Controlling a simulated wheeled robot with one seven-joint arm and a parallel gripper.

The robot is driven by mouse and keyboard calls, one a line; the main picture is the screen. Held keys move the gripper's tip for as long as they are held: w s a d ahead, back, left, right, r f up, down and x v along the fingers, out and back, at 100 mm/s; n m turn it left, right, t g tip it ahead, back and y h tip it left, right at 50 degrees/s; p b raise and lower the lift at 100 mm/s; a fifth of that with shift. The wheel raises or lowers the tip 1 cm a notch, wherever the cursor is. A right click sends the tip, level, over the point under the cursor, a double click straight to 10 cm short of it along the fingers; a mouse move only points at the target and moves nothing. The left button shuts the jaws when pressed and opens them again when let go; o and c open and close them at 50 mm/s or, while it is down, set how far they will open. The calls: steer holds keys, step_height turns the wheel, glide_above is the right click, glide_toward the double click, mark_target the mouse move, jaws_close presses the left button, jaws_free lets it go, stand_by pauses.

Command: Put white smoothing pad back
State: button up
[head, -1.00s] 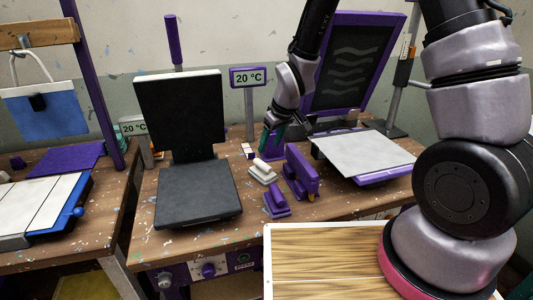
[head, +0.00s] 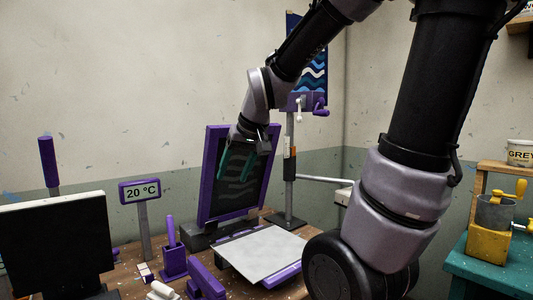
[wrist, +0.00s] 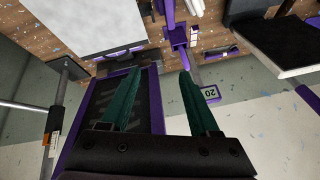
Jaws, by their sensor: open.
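A white pad-like tool (head: 161,291), which looks like the white smoothing pad, lies on the bench at the bottom edge of the head view, partly cut off. My gripper (head: 238,166) is open and empty, raised well above the bench in front of the upright purple-framed screen (head: 211,178). In the wrist view, the two green fingers of my gripper (wrist: 160,78) are spread with nothing between them. A white piece (wrist: 197,8) shows at the top edge there; I cannot tell whether it is the pad.
A purple holder with an upright handle (head: 173,262) and a purple block-shaped tool (head: 206,279) stand near the pad. A light flat board (head: 262,253) lies before the screen. A temperature sign (head: 140,191) and black panel (head: 55,247) are at left. A metal post (head: 290,170) stands right.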

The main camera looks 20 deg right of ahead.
steer(key=s+d+r+m+t, duration=0.1)
steer(key=s+d+r+m, duration=0.2)
steer(key=s, duration=0.6)
step_height(320, 180, up, 3)
steer(key=shift+s+d+f+m, duration=0.15)
steer(key=shift+d+m, duration=0.25)
steer(key=shift+d, duration=0.6)
